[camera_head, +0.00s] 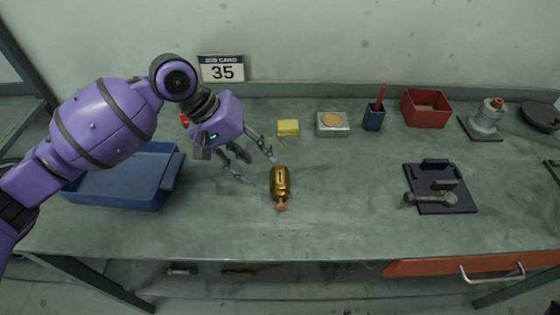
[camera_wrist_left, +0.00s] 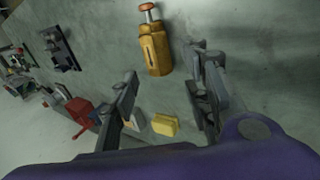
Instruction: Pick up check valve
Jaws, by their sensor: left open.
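The check valve (camera_head: 280,183) is a brass-coloured body with an orange-tipped stem, lying on the workbench near the middle. In the left wrist view the valve (camera_wrist_left: 155,48) lies beyond the fingertips, its orange tip pointing to the top edge. My left gripper (camera_head: 258,168) is open and empty, just to the left of the valve in the head view, its fingers pointing down to the right. The fingers (camera_wrist_left: 162,75) are spread apart in the wrist view, and the valve is not between them. My right gripper is not in view.
A blue tray (camera_head: 117,198) sits at the left. A yellow block (camera_head: 288,128), a metal box (camera_head: 332,131), a blue pen cup (camera_head: 374,118) and a red bin (camera_head: 426,122) line the back. A dark plate with a fixture (camera_head: 462,206) is at the right. The bench front is clear.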

